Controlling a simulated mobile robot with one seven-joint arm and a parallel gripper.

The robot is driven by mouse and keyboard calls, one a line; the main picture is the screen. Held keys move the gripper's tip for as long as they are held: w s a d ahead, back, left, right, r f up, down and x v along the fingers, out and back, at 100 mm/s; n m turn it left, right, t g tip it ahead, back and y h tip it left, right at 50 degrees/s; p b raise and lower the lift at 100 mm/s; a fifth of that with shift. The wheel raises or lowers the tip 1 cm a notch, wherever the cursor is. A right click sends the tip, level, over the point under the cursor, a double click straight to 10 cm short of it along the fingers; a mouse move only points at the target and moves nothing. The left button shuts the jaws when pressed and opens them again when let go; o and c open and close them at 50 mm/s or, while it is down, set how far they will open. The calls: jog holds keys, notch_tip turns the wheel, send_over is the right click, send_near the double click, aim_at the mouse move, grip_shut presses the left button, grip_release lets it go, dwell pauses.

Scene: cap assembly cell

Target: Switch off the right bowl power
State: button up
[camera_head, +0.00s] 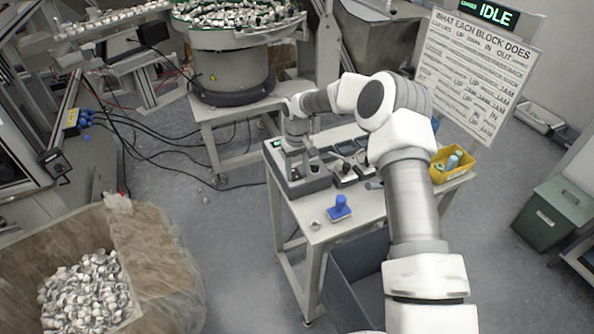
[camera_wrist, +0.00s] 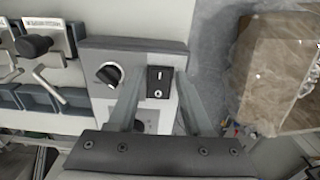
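The grey control box (camera_head: 312,184) stands on the near left part of the bench, under my gripper (camera_head: 295,164). In the wrist view, the box (camera_wrist: 140,58) has a black rotary knob (camera_wrist: 108,75) and a black rocker switch (camera_wrist: 159,82) with white marks. My gripper (camera_wrist: 161,72) is open and empty, with its fingers on either side of the rocker switch. I cannot tell whether the fingers touch the panel. A round bowl (camera_head: 238,38) full of caps stands behind the bench. Which bowl the switch serves is not readable.
A blue stamp-like part (camera_head: 339,208) and a small round part (camera_head: 315,225) lie on the bench (camera_head: 322,235). A yellow bin (camera_head: 452,165) stands at its right. A lined box of caps (camera_head: 150,262) is at lower left.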

grip_shut()
jog(key=shift+w+g, duration=0.15)
jog(key=shift+g, duration=0.15)
jog(key=shift+w+a+g+h, duration=0.1)
jog(key=shift+w+g+h, duration=0.1)
jog(key=shift+g+h, duration=0.3)
jog(key=shift+r+g+b, duration=0.15)
jog(key=shift+g+b, duration=0.3)
jog(key=shift+g, duration=0.15)
jog(key=shift+o, duration=1.4)
grip_release()
jog(key=shift+a+r, duration=0.1)
